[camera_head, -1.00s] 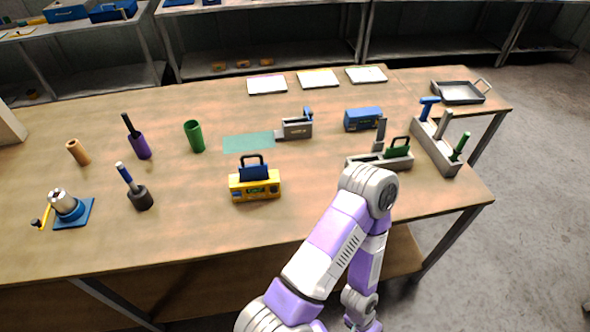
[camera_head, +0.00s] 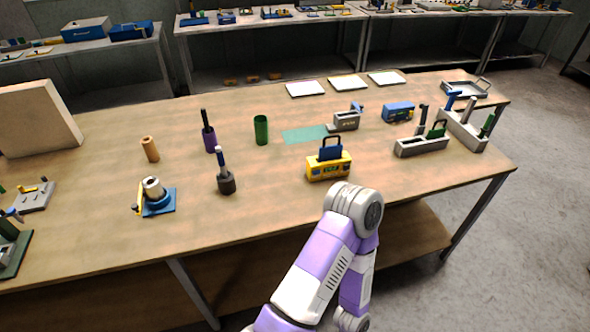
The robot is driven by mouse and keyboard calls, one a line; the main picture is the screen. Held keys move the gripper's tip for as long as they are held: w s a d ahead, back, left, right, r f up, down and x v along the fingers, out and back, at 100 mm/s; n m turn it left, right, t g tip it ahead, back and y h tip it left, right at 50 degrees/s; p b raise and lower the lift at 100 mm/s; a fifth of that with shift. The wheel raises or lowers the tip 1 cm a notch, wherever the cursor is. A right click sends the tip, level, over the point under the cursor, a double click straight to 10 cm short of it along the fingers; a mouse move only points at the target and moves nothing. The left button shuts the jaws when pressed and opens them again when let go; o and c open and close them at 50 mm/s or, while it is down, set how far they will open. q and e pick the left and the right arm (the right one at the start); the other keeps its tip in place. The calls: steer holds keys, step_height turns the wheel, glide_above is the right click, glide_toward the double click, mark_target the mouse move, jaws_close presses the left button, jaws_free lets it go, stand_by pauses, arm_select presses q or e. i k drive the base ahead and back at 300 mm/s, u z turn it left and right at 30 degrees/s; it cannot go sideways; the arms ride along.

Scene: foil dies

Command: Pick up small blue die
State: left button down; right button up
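A blue die with a dark loop handle (camera_head: 330,151) stands upright in a yellow block (camera_head: 328,169) near the middle of the table. Another blue-handled piece (camera_head: 452,97) stands in the grey rack (camera_head: 463,136) at the right, beside a grey and a green one. I cannot tell which of these is the small blue die. One purple and white arm of mine crosses the lower middle, in front of the yellow block. Neither of my grippers shows in the head view.
The wooden table (camera_head: 270,205) also holds a grey tray with a green die (camera_head: 421,146), a blue box (camera_head: 398,113), a green cup (camera_head: 261,130), dark-handled tools and a crank device (camera_head: 154,197). White pads lie at the back. The front strip of table is mostly clear.

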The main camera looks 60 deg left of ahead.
mark_target(332, 152)
steer(key=k, duration=0.25)
steer(key=u, duration=2.15)
steer(key=i, duration=0.25)
steer(key=u, duration=0.1)
